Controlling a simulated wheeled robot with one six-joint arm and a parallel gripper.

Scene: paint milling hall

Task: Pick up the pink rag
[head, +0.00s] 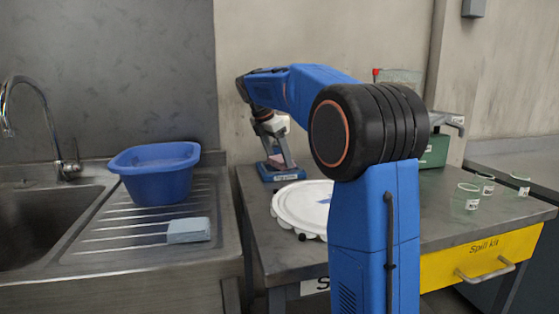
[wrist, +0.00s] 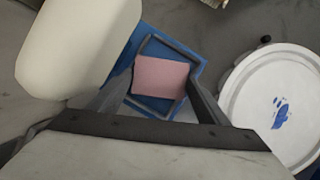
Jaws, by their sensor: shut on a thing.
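The pink rag (wrist: 160,77) lies between the two fingers of my gripper (wrist: 160,84) in the wrist view, over a blue tray (wrist: 131,47). My gripper is shut on the rag. In the head view my gripper (head: 281,158) points down at the blue tray (head: 283,177), at the back left of the metal table. Little of the rag shows there. I cannot tell whether the rag still touches the tray.
A round white lid (head: 302,206) lies right of the tray. A white rounded thing (wrist: 80,40) is close by the gripper in the wrist view. Several small glass cups (head: 467,196) stand at right. A sink counter with a blue basin (head: 157,174) and sponge (head: 188,230) is at left.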

